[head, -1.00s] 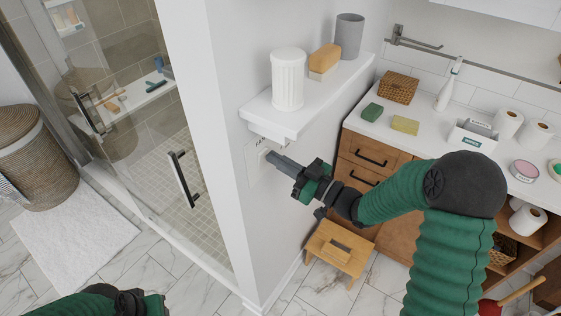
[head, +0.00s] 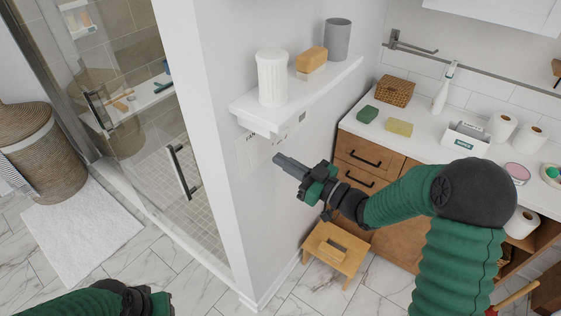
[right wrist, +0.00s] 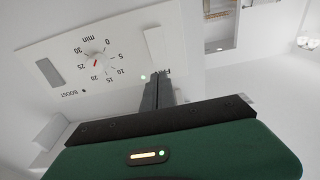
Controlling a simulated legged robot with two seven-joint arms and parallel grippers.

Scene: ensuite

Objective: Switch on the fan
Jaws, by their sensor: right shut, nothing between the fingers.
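A white control panel (head: 252,150) is on the white wall below the shelf. In the right wrist view, the panel (right wrist: 110,48) has a round minute dial (right wrist: 96,63) with a red pointer, a grey BOOST button (right wrist: 49,72) and a pale rocker switch (right wrist: 157,45). Beside the rocker is a partly hidden label starting with "F" and a small lit greenish light (right wrist: 143,77). My right gripper (head: 278,159) is shut and empty, its tips near the panel; in the wrist view its fingers (right wrist: 159,80) overlap the label. My left gripper (head: 157,303) is cut off at the bottom edge; its fingers are hidden.
A shelf (head: 310,90) with a white canister (head: 272,78), a brush (head: 311,60) and a grey cup (head: 338,40) juts out above the panel. A wooden stool (head: 337,250) stands below. A counter (head: 420,120) is at the right, a glass shower door (head: 150,150) at the left.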

